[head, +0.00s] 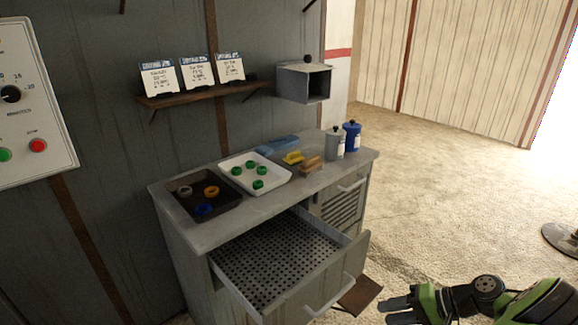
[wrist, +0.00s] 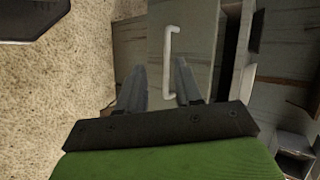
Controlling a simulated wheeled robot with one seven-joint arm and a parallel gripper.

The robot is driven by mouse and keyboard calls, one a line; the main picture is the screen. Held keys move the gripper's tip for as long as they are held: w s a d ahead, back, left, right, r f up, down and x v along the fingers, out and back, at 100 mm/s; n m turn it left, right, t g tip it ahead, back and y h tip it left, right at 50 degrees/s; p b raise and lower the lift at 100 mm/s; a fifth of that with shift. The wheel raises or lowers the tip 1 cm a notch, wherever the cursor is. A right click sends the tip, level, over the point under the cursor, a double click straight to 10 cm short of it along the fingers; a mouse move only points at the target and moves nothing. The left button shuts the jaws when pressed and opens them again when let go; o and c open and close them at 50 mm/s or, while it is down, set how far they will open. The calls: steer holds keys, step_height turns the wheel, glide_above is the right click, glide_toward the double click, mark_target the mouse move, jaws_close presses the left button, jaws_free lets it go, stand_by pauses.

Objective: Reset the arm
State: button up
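My gripper (head: 398,310) is at the lower right of the head view, green and black, in front of and to the right of the grey cabinet (head: 190,255). In the wrist view my gripper (wrist: 160,85) shows two dark fingers spread apart with nothing between them. Beyond the fingers is a grey front with a pale vertical handle (wrist: 171,55). The gripper appears apart from it. In the head view the cabinet's perforated drawer (head: 280,255) is pulled open.
A shelf (head: 200,93) holds cards. The floor at right (head: 450,200) is mostly clear.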

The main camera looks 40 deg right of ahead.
steer(key=w+a+r+n+g+h+p, duration=0.15)
steer(key=w+a+r+n+g, duration=0.25)
steer(key=w+a+r, duration=0.4)
steer(key=w+a+r+n+g+h+p, duration=0.1)
steer(key=w+a+r+n+g+p, duration=0.15)
steer(key=w+a+r, duration=0.6)
steer(key=s+a+r+n+t+h+p, duration=0.1)
steer(key=s+a+r+n, duration=0.2)
steer(key=a, duration=0.5)
steer(key=s+a+r+n+t+h+p, duration=0.1)
steer(key=s+a+r+n+h+p, duration=0.1)
steer(key=s+a+r, duration=0.3)
steer(key=s+a+n, duration=0.1)
steer(key=s+a, duration=0.2)
steer(key=shift+s+t, duration=0.2)
steer(key=shift+t, duration=0.15)
